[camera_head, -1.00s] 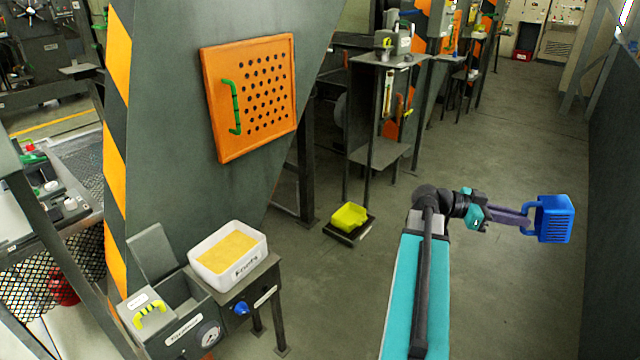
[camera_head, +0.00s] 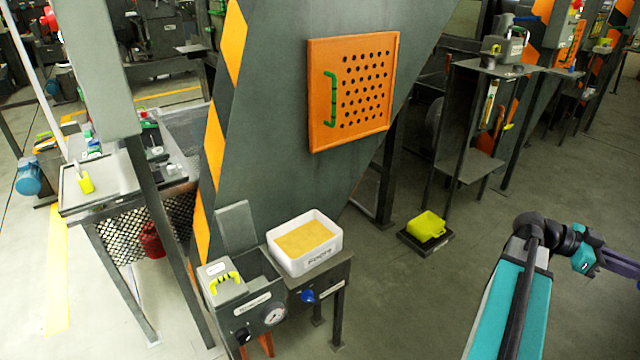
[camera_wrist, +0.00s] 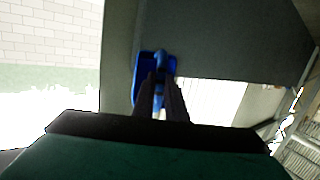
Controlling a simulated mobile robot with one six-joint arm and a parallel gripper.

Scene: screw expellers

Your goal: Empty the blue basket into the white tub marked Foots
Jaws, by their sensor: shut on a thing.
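The white tub marked Foots (camera_head: 318,258) stands on a dark metal stand below the orange panel in the head view. It holds a flat yellow-orange mass. The blue basket (camera_wrist: 143,85) shows in the wrist view, just beyond my fingers, partly hidden by them. My gripper (camera_wrist: 160,85) is shut on the basket's handle (camera_wrist: 165,62). In the head view the gripper's fingers run off the right edge, and the basket is out of that picture. What the basket holds cannot be seen.
Left of the tub is a grey box with a gauge (camera_head: 273,316) and a yellow-green handle (camera_head: 225,282). A yellow scoop-like container (camera_head: 427,227) sits on a low dark platform right of the tub. The floor between it and my arm is clear.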

